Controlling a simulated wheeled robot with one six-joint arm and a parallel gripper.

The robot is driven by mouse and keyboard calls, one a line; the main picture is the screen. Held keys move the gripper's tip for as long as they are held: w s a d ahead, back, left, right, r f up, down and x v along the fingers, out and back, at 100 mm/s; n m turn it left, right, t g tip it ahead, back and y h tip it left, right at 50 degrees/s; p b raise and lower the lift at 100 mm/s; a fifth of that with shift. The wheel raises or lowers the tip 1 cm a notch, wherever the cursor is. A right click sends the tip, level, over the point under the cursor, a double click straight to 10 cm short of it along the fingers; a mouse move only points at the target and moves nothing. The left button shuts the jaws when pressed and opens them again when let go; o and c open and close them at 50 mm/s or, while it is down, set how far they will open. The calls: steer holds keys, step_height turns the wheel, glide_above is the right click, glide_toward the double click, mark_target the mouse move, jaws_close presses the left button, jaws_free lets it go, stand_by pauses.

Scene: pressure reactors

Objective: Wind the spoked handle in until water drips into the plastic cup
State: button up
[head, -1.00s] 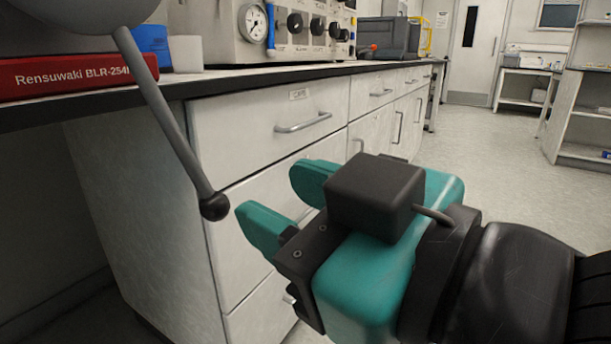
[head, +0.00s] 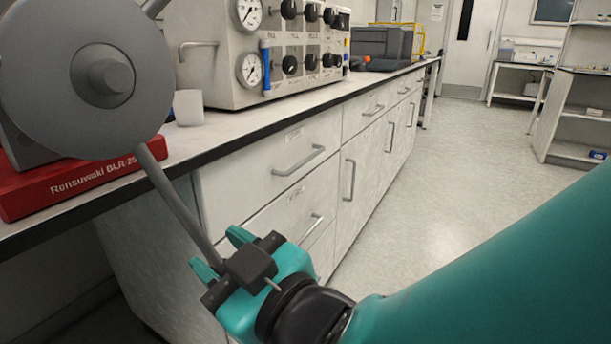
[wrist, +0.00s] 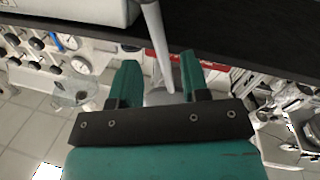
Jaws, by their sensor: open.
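The spoked handle has a large grey round hub (head: 104,77) at the left of the head view. One grey spoke (head: 172,195) slants down from it, and part of another shows at the top. My gripper (head: 221,252) is open at the low end of that spoke. In the wrist view the spoke (wrist: 155,40) runs down between the two open teal fingers, with a gap on each side. A whitish plastic cup (head: 188,107) stands upright on the bench behind the hub. I cannot see its inside or any drip.
A control panel with gauges and knobs (head: 240,50) stands behind the cup. Drawers with protruding handles (head: 300,160) are close beyond my gripper. The floor (head: 440,170) to the right is clear.

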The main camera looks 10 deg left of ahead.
mark_target(200, 233)
steer(key=p+x, duration=0.4)
steer(key=x, duration=0.1)
steer(key=shift+w+a+r+p, duration=0.15)
steer(key=shift+r+p, duration=0.2)
steer(key=shift+p, duration=0.05)
steer(key=shift+w+a+f+p, duration=0.15)
steer(key=shift+w+a+p, duration=0.1)
steer(key=shift+a+p, duration=0.2)
steer(key=shift+w+a+f+p, duration=0.15)
steer(key=shift+w+a+p, duration=0.1)
steer(key=shift+a+p, duration=0.2)
jaws_close()
steer(key=shift+f, duration=0.1)
